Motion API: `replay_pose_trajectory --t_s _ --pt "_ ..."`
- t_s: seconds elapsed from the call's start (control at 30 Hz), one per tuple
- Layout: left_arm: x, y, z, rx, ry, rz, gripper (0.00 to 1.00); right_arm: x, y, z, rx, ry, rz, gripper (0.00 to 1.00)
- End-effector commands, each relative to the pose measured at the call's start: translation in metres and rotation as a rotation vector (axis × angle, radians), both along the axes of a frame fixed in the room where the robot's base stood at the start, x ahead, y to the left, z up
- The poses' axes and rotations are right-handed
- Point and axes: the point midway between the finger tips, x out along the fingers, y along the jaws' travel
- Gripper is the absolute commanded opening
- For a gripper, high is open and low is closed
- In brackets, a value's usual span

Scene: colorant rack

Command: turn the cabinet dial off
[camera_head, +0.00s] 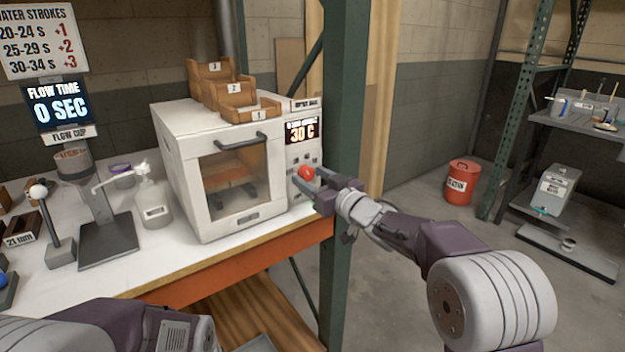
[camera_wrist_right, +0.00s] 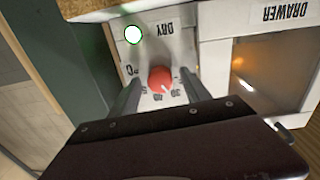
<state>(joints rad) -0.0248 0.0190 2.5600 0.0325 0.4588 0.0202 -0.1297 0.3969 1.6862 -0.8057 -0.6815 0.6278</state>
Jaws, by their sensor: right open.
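The white cabinet (camera_head: 178,150) stands on the bench with its glazed door shut. Its red dial (camera_head: 307,173) is on the front panel, right of the door, below a display reading 30 C (camera_head: 302,131). The right wrist view shows the dial (camera_wrist_right: 160,79) with a pale pointer mark toward the printed numbers. My right gripper (camera_head: 309,184) is at the dial; in the wrist view its open fingers (camera_wrist_right: 157,88) lie on either side of the dial. I cannot tell whether they touch it. My left arm (camera_head: 110,328) shows at the lower left, its gripper outside the picture.
Wooden bins (camera_head: 214,85) sit on the cabinet top. A green post (camera_head: 345,120) stands close to the right of the panel. A spray bottle (camera_head: 152,200) and a flow cup stand (camera_head: 98,240) are left on the bench. Floor to the right is clear near a red can (camera_head: 461,184).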

Motion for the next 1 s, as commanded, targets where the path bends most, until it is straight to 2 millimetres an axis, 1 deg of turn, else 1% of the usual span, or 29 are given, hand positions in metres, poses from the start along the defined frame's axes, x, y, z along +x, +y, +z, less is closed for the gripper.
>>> replay_pose_trajectory --t_s 0.13,0.17,0.2,0.27,0.3,0.33,0.37,0.67,0.87,1.0 --pt "0.000 0.000 0.000 0.000 0.000 0.000 0.36 0.000 0.000 0.000 0.000 0.000 0.000 0.55" --pt "0.000 0.000 0.000 0.000 0.000 0.000 0.36 0.000 0.000 0.000 0.000 0.000 0.000 0.50" --pt "0.000 0.000 0.000 0.000 0.000 0.000 0.36 0.000 0.000 0.000 0.000 0.000 0.000 0.39" --pt "0.000 0.000 0.000 0.000 0.000 0.000 0.36 0.000 0.000 0.000 0.000 0.000 0.000 0.22" --pt "0.000 0.000 0.000 0.000 0.000 0.000 0.36 0.000 0.000 0.000 0.000 0.000 0.000 0.11" --pt "0.000 0.000 0.000 0.000 0.000 0.000 0.36 0.000 0.000 0.000 0.000 0.000 0.000 0.03" --pt "0.000 0.000 0.000 0.000 0.000 0.000 0.36 0.000 0.000 0.000 0.000 0.000 0.000 0.00" --pt "0.000 0.000 -0.002 0.000 0.000 0.000 0.36 0.000 0.000 0.000 -0.033 -0.024 0.000 0.00" --pt "0.000 0.000 -0.007 0.000 0.000 0.000 0.36 0.000 -0.001 -0.001 -0.130 -0.095 0.000 0.00" --pt "0.000 0.000 -0.012 0.000 0.000 0.000 0.36 0.000 -0.001 -0.001 -0.224 -0.165 0.000 0.00"
